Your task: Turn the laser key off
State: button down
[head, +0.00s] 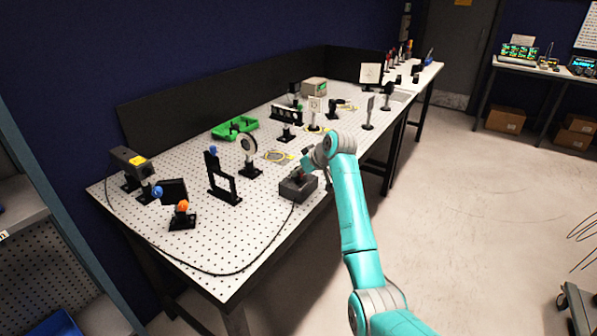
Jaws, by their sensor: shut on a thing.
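A dark grey box (298,190) sits near the front edge of the perforated white table. A black cable (270,245) runs from it along the table edge toward the laser head (133,163) with a yellow label at the far left. My gripper (303,173) is at the top of the box, reached from the right by my teal arm. It is shut on the laser key at the box's top. The key itself is hidden by the gripper, and its turn angle cannot be seen.
Black optics mounts stand close by: a round lens (248,147) and an upright frame (222,180) to the left, several posts behind. A green tray (234,128) lies farther back. A black panel (215,92) borders the table's rear.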

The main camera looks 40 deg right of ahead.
jog(key=shift+n+y, duration=1)
jog(key=shift+n, duration=0.3)
jog(key=shift+g, duration=0.3)
jog(key=c, duration=1.3)
grip_release()
jog(key=shift+o, duration=0.2)
jog(key=v, duration=1.2)
jog(key=shift+s+d+f, duration=0.1)
jog(key=shift+d, duration=0.05)
